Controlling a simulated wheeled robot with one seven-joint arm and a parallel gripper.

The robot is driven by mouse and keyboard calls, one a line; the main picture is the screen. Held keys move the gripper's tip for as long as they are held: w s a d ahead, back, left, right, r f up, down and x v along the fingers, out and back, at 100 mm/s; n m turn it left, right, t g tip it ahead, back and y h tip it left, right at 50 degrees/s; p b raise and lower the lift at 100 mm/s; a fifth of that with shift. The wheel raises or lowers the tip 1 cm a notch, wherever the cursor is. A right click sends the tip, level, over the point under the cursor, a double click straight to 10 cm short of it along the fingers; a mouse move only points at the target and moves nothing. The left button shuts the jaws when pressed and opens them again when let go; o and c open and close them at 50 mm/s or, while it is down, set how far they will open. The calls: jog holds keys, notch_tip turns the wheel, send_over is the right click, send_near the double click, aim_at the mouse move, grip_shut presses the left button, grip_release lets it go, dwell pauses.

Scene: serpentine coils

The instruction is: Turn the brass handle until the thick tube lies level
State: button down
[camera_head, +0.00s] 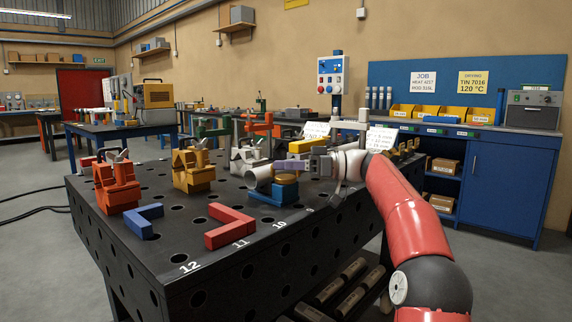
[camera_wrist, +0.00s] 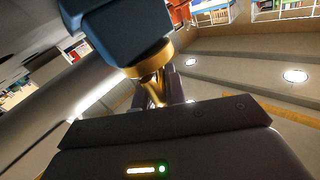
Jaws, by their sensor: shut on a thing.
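A thick pale grey tube (camera_head: 258,177) shows its open end toward the left, beside a blue block (camera_head: 274,196) with a brass round part (camera_head: 286,178) on it. I cannot tell exactly how far the tube is tilted. My gripper (camera_head: 291,166) reaches in from the right, close above the brass part. In the wrist view, a brass handle (camera_wrist: 152,88) runs down from a brass collar (camera_wrist: 151,66) under a dark blue block (camera_wrist: 125,35). My gripper (camera_wrist: 160,90) is shut on the handle; its fingers partly hide it.
A black perforated table (camera_head: 165,255) carries orange (camera_head: 116,186) and yellow (camera_head: 193,170) clamps to the left. A blue angle piece (camera_head: 143,221) and a red one (camera_head: 229,227) lie in front. A yellow bar (camera_head: 306,146) is close behind my gripper.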

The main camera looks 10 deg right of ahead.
jog(key=c, duration=1.5)
grip_release()
jog(key=v, duration=0.7)
jog(key=shift+s+d, duration=0.15)
jog(key=shift+d, duration=0.2)
